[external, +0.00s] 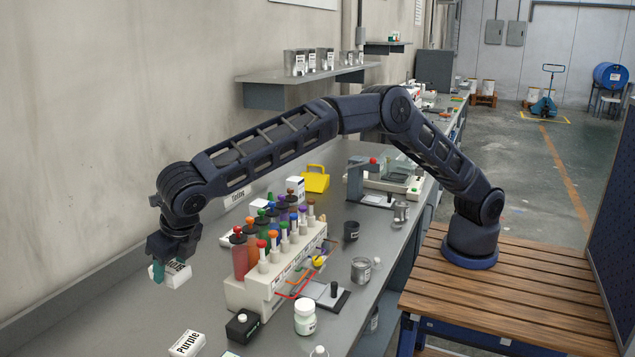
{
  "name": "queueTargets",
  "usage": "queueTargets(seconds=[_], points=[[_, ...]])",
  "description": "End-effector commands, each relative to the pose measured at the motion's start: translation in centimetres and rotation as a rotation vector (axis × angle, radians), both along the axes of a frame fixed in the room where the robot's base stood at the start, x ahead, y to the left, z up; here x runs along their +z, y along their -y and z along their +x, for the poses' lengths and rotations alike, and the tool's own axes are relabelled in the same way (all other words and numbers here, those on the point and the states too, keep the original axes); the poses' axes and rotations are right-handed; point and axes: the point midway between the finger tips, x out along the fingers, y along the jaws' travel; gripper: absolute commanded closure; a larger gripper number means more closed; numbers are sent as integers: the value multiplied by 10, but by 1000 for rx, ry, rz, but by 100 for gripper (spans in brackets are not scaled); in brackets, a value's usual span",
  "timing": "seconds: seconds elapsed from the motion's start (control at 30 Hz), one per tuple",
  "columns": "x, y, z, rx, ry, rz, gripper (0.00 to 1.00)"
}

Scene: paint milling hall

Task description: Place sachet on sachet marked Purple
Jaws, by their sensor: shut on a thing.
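My gripper (166,267) points down over the left part of the grey bench, with teal at its tip. It is shut on a white sachet (180,274) with dark lettering, partly covered by the gripper and too small to read. It seems to be held above the bench top; the exact height is hard to tell. The white sachet marked Purple (187,343) lies on the bench near the bottom edge of the picture, nearer the camera than my gripper. The two sachets are apart.
A white rack (257,296) with several coloured bottles stands right of my gripper. A black box (242,326) and a white jar (305,317) stand right of the Purple sachet. The bench (110,325) left of that sachet is clear. A wall (70,150) runs behind.

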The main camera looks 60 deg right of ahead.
Motion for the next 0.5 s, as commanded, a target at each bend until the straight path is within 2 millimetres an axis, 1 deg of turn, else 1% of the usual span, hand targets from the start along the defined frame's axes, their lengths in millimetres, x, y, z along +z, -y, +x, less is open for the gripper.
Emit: queueTargets(seconds=[0.5], points=[[-110,0,-1,0,-2,-2,75]])
